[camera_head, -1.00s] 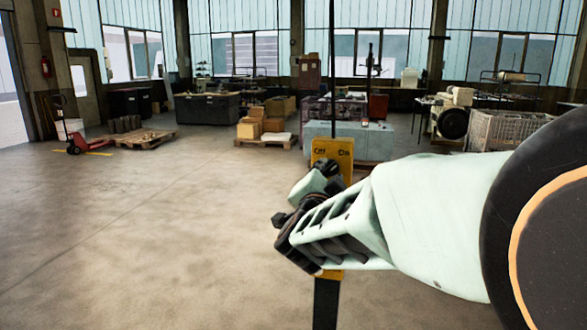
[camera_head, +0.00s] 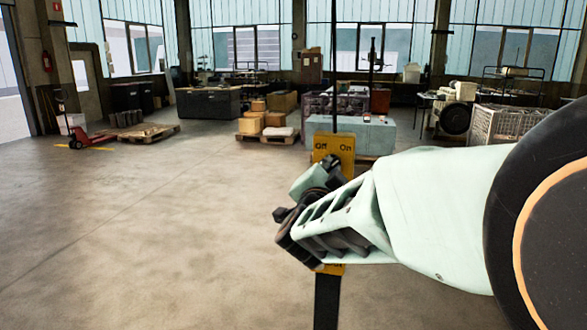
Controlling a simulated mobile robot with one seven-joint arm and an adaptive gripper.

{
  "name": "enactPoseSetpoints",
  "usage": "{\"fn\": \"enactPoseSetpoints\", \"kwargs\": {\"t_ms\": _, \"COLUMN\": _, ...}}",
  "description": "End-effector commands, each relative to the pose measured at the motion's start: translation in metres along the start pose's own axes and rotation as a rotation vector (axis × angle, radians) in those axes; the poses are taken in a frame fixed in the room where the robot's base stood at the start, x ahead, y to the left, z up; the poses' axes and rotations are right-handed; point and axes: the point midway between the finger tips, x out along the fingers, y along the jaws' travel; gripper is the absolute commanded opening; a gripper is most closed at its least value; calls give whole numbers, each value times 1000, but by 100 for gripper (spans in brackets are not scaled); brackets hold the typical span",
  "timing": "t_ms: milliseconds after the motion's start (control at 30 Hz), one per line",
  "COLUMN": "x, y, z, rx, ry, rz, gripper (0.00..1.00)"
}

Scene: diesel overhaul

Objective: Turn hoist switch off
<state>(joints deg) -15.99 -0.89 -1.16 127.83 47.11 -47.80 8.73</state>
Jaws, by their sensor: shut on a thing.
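The yellow hoist switch box (camera_head: 340,143) stands upright in front of me, with "Off" at its upper left and "On" at its upper right. Its lower edge shows below my gripper. My gripper (camera_head: 318,184), with dark fingers and a pale green housing, is in front of the box. It is shut on the hoist switch handle, but the fingers and arm hide the handle and the contact. I cannot tell which position the switch points to. My pale green arm comes in from the right.
A thin dark post (camera_head: 326,300) carries the box from below, and a thin line rises above it. Open concrete floor (camera_head: 150,240) lies to the left. A pallet with boxes (camera_head: 268,137), a red pallet jack (camera_head: 85,138) and a wire crate (camera_head: 497,125) stand farther back.

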Motion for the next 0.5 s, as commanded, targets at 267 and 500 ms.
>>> {"fn": "enactPoseSetpoints", "kwargs": {"t_ms": 267, "x": 0, "y": -1, "z": -1, "rx": -99, "ry": 0, "rz": -1, "gripper": 0}}
{"fn": "enactPoseSetpoints", "kwargs": {"t_ms": 500, "x": 1, "y": -1, "z": -2, "rx": -291, "ry": 1, "rz": 1, "gripper": 0}}
